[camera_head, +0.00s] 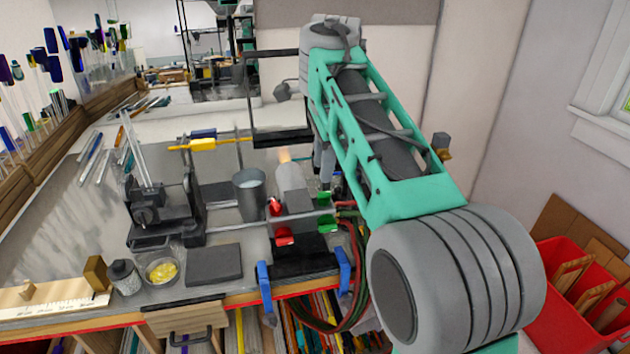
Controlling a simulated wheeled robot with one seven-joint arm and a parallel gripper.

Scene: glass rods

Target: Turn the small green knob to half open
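A small green knob (323,198) sits on the right side of the grey torch (291,190), on the bench. A larger green knob (326,222) is just below and nearer. How far the small knob is turned is too small to tell. My gripper (324,163) points down just above and behind the small green knob, at the far end of my green and grey arm. My arm hides part of it. I cannot tell whether its fingers are apart or together, or whether they touch the knob.
Two red knobs, an upper one (275,207) and a lower one (284,236), are on the torch's left. An orange glow (284,156) shows at its tip. Red and green hoses (352,225) run off right. A metal cup (250,196) stands close left. Blue clamps (265,285) grip the bench edge.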

